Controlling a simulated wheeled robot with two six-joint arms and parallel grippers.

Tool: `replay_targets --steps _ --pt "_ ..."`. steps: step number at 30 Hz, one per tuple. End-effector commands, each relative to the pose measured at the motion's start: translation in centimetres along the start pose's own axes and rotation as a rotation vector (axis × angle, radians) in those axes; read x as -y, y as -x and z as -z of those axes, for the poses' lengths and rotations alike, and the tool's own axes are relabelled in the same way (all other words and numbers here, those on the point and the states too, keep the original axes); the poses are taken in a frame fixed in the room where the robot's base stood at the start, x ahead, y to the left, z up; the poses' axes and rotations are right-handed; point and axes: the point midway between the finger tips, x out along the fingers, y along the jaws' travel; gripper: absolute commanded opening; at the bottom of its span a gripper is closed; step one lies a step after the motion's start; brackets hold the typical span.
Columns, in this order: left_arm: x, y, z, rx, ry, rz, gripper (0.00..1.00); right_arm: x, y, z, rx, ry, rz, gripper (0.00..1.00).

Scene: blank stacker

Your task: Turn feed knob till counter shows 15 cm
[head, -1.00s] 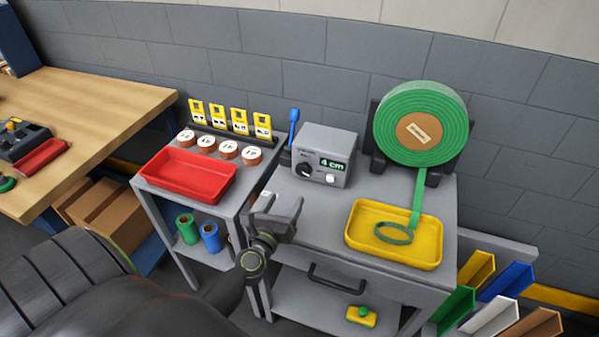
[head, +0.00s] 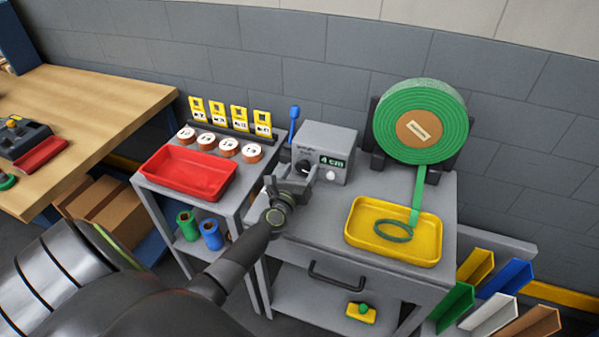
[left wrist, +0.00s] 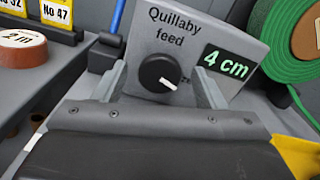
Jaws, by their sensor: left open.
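The grey feed box (head: 318,147) stands on the right-hand grey cart. In the left wrist view its face reads "Quillaby feed". The black feed knob (left wrist: 160,73) has a white pointer line aimed to the lower right. The counter (left wrist: 226,64) beside it reads 4 cm in green; it also shows in the head view (head: 333,162). My left gripper (head: 290,177) is open in front of the box, its two fingers at either side of the knob in the wrist view and apart from it. My right gripper is not in view.
A green strip roll (head: 422,120) feeds a strip down into a yellow tray (head: 393,256) right of the box. A blue-handled lever (head: 294,122) stands at the box's left. A red tray (head: 188,173) and several labelled discs sit on the left cart.

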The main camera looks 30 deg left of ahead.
Motion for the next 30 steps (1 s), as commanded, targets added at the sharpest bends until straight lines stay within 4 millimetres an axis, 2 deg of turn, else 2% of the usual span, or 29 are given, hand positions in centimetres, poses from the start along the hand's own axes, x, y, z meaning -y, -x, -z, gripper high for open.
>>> replay_targets --steps 1,11,20,30 --pt "-0.01 0.02 0.00 0.000 0.000 0.000 0.63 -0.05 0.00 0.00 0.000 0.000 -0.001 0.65" --pt "-0.01 0.05 0.01 0.000 0.000 0.000 0.20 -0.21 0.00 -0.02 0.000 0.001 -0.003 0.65" --pt "0.02 0.05 -0.01 0.000 -0.035 0.000 0.20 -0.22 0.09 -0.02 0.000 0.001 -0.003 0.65" --pt "0.12 0.05 -0.05 0.000 -0.252 0.000 0.20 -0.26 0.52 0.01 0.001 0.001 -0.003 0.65"
